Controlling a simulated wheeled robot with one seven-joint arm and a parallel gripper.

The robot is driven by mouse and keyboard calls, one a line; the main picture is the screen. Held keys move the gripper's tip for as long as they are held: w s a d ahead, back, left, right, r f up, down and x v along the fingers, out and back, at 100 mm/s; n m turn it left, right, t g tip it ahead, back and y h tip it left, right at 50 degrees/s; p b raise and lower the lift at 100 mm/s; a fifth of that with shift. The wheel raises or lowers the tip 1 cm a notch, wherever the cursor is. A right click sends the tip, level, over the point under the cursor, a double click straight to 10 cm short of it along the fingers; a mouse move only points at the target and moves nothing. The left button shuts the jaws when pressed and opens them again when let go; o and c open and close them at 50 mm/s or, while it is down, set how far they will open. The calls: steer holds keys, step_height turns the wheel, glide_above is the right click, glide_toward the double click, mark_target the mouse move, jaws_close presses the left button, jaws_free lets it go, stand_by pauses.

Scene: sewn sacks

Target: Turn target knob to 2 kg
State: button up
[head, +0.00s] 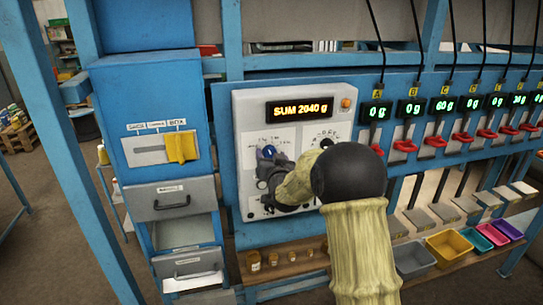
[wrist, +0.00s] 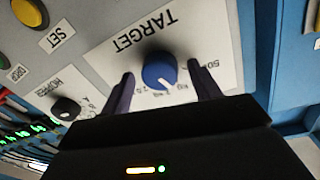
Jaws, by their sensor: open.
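The target knob (wrist: 160,73) is blue with a white pointer mark, on a white plate labelled TARGET. In the wrist view it sits between the two fingers of my gripper (wrist: 163,88), which stand apart on either side with gaps to the knob. The pointer is toward the marks on the gripper's side of the plate; the exact value cannot be read for sure. In the head view the knob (head: 268,152) shows just above my gripper (head: 262,178), whose arm covers the lower panel.
The display (head: 303,108) reads SUM 2040 g. A black hopper knob (wrist: 66,108) and a yellow SET button (wrist: 30,13) are on the same panel. Red levers (head: 405,146) line up at the right. A blue cabinet with a yellow slider (head: 182,147) stands left.

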steer(key=c, duration=1)
steer(key=shift+f+m+b, duration=0.1)
steer(key=shift+m+b, duration=0.2)
steer(key=shift+b, duration=0.35)
steer(key=m+b, duration=0.3)
steer(key=b, duration=0.2)
steer(key=shift+f, duration=0.15)
steer(key=m+b, duration=0.2)
steer(key=b, duration=0.1)
steer(key=shift+d+g, duration=0.1)
steer(key=shift+g, duration=0.2)
steer(key=shift+r+m+b, duration=0.25)
steer(key=shift+m+b, duration=0.75)
steer(key=shift+b, duration=0.15)
